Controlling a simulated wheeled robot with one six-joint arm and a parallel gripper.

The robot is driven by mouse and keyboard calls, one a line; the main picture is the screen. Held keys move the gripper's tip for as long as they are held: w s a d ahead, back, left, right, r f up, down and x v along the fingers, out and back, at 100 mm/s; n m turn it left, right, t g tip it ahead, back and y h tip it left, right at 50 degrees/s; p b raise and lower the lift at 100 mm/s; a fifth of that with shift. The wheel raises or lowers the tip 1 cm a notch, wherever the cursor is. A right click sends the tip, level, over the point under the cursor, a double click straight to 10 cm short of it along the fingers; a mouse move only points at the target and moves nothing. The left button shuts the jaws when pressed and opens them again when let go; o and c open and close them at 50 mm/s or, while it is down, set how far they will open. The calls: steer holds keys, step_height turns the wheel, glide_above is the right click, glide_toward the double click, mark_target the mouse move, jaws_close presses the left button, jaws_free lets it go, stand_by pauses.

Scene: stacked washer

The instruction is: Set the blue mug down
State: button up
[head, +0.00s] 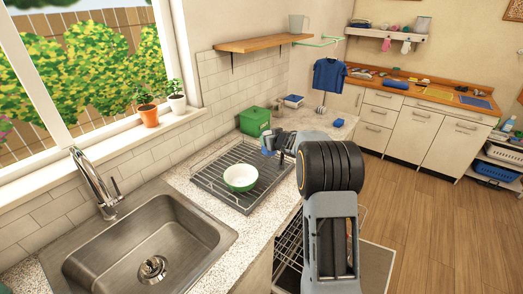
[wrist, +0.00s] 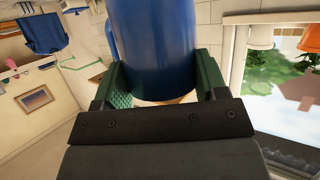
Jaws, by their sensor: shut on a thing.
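The blue mug (wrist: 155,45) fills the upper middle of the wrist view, between the two green-padded fingers of my gripper (wrist: 160,80). The gripper is shut on it. In the head view my gripper (head: 276,146) is over the far right part of the dish rack (head: 208,185). Only a small bit of blue shows there, and my arm hides most of the mug. I cannot tell whether the mug's base touches anything.
A green and white bowl (head: 240,178) sits in the rack. A green box (head: 254,121) and a blue-and-white container (head: 293,101) stand behind it on the counter. The sink (head: 140,245) is at left. A wooden shelf (head: 262,43) hangs above.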

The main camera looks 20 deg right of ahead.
steer(key=w, duration=0.1)
steer(key=w+a+f, duration=0.1)
steer(key=w, duration=0.1)
steer(key=w+f, duration=0.1)
steer(key=shift+w+a+f+p, duration=0.1)
steer(key=shift+w+a+p, duration=0.2)
steer(key=shift+w+a, duration=0.05)
steer(key=shift+w+d+f+b, duration=0.1)
steer(key=shift+w+f, duration=0.6)
steer(key=shift+f, duration=0.65)
steer(key=shift+w+a+f+b, duration=0.1)
steer(key=shift+w+f, duration=0.65)
steer(key=shift+f, duration=0.65)
steer(key=shift+w+d+f+b, duration=0.1)
steer(key=shift+w+f, duration=0.6)
steer(key=shift+f, duration=0.65)
steer(key=shift+f, duration=0.1)
steer(key=o, duration=1.1)
steer(key=shift+f, duration=0.1)
steer(key=shift+s+r, duration=0.15)
steer(key=shift+r, duration=0.05)
